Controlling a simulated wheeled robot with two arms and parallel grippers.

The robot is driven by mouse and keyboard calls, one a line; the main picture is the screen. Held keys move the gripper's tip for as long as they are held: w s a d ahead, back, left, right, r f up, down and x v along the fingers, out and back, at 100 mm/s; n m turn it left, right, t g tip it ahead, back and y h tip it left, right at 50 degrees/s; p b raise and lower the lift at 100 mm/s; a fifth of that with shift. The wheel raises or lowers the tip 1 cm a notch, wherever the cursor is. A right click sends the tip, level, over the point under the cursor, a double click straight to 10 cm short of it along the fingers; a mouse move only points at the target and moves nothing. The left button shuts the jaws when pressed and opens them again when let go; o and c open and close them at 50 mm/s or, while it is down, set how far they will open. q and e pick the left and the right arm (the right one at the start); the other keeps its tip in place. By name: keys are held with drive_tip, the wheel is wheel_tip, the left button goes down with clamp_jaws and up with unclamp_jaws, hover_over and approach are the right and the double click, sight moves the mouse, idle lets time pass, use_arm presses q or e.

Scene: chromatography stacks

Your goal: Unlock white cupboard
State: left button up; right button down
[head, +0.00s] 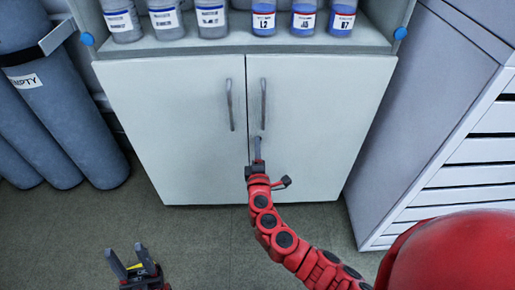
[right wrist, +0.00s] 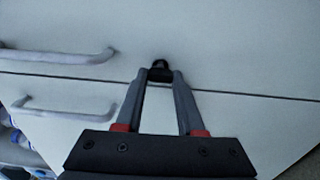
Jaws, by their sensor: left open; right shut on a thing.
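The white cupboard (head: 175,120) has two closed doors with a grey handle on each, the left handle (head: 229,105) and the right handle (head: 263,103). My right gripper (head: 257,143) is at the door front, just below the handles and near the seam. In the right wrist view its fingertips are closed on a small black piece (right wrist: 160,72) at the door seam, which looks like a key or lock knob; the fingers hide part of it. My left gripper (head: 130,262) is open and empty, low over the floor and away from the cupboard.
Several labelled bottles (head: 263,18) stand on the shelf above the doors. Grey gas cylinders (head: 60,110) stand at the left, one labelled EMPTY. A grey cabinet with white slatted drawers (head: 465,150) is close at the right. The floor (head: 190,235) before the cupboard is clear.

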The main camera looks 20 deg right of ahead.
drive_tip(key=c, duration=0.5)
unclamp_jaws()
drive_tip(key=shift+p+v, duration=0.45)
drive_tip(key=shift+v, duration=8.25)
